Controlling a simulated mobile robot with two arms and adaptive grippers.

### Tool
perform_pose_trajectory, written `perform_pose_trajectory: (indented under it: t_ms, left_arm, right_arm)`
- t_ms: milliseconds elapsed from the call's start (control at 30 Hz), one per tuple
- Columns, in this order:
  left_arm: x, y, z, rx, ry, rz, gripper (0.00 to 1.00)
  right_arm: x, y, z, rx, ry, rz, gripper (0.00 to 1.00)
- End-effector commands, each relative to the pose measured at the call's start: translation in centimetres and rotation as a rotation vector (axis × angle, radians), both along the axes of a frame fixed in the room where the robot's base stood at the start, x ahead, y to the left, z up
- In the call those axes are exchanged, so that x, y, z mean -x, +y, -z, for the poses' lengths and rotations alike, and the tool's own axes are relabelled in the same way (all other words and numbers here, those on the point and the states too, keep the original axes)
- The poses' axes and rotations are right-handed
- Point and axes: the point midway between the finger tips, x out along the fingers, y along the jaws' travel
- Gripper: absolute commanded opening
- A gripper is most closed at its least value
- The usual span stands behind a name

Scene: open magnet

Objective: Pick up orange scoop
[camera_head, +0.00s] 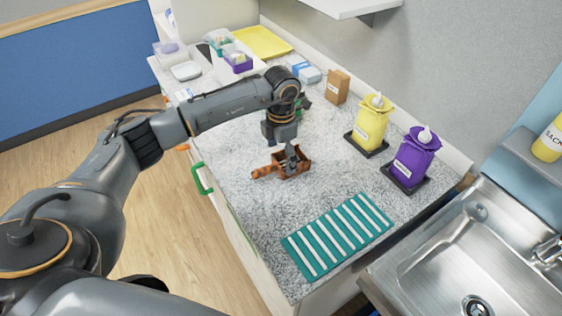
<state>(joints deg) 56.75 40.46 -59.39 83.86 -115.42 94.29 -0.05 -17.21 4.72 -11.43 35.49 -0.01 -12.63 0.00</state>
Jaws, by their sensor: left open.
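The orange scoop (303,160) lies on the grey speckled counter near its middle. It has a box-like bowl, and its handle (264,172) points left toward the counter's front edge. My left gripper (291,163) comes down from above, with its fingers at the bowl of the scoop. It is open. The fingertips overlap the bowl, and I cannot tell whether they touch it. My right gripper is not in view.
A teal-and-white striped mat (338,237) lies nearer. Yellow (371,122) and purple (413,158) bottles stand on dark trays to the right. A small brown box (337,87) and a yellow tray (262,43) are farther back. A steel sink (430,285) is at lower right.

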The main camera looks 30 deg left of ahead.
Motion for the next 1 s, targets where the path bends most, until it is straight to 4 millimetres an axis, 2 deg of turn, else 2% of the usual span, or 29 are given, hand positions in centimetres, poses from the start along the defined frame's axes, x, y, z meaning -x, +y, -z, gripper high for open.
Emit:
perform_pose_trajectory:
  t_ms: [33, 200, 433, 467, 733, 1000]
  left_arm:
    - [0.3, 0.0, 0.4, 0.001, 0.006, 0.000, 0.92]
    - [0.1, 0.0, 2.3, 0.000, 0.003, -0.002, 0.92]
    - [0.1, 0.0, 2.6, 0.001, 0.000, 0.000, 0.92]
    - [0.1, 0.0, 2.6, 0.001, 0.000, 0.000, 0.90]
    - [0.1, 0.0, 2.6, 0.001, 0.001, -0.001, 0.35]
    - [0.1, 0.0, 2.5, 0.001, -0.001, -0.001, 0.33]
  right_arm:
    - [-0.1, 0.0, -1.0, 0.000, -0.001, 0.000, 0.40]
    - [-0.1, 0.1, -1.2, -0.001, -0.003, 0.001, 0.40]
    - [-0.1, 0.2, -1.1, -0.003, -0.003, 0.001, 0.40]
    - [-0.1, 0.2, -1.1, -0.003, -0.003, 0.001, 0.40]
    - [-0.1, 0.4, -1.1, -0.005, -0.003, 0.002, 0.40]
    - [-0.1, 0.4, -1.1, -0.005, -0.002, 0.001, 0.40]
